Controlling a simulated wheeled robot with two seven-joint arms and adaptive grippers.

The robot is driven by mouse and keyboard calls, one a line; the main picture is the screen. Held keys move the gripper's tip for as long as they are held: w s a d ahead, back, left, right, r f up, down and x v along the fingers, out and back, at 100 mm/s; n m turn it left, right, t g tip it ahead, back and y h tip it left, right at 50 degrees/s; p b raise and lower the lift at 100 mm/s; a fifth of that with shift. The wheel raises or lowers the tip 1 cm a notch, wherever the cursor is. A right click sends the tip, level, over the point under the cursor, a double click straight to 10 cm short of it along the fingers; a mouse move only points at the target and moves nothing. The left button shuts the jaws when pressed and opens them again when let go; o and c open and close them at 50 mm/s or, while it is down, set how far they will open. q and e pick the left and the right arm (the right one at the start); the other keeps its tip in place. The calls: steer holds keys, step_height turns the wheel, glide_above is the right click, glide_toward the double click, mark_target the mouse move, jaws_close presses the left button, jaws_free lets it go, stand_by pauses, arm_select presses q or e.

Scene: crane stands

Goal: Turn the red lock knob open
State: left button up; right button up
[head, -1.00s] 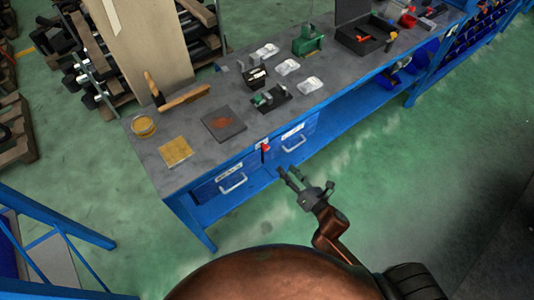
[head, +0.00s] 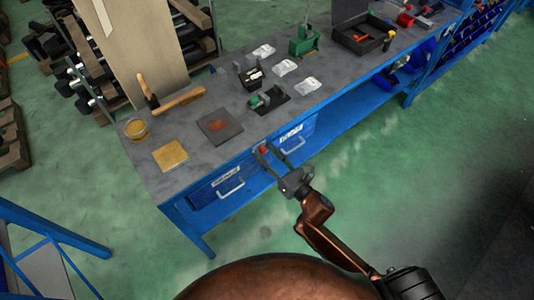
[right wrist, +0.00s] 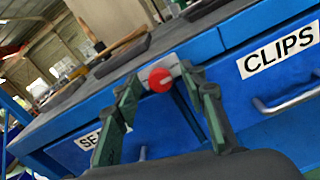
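The red lock knob (right wrist: 160,80) sits on a pale metal plate on the blue front of the workbench, between the two drawers. It also shows in the head view (head: 263,150), small and beside my fingertips. My right gripper (head: 272,152) is open at the bench front. In the right wrist view its two green-grey fingers (right wrist: 163,77) stand on either side of the knob with visible space between. I cannot tell whether either finger touches it. My left gripper is not in view.
One drawer (right wrist: 285,60) is labelled CLIPS; the other (head: 225,185), left of the knob, has a partly hidden label. Both have protruding handles. On the benchtop (head: 185,130) are a hammer (head: 175,101), a dark plate (head: 219,126) and a green-handled tool (head: 265,97). Green floor in front is free.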

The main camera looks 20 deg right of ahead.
jaws_close()
stand_by(0.4)
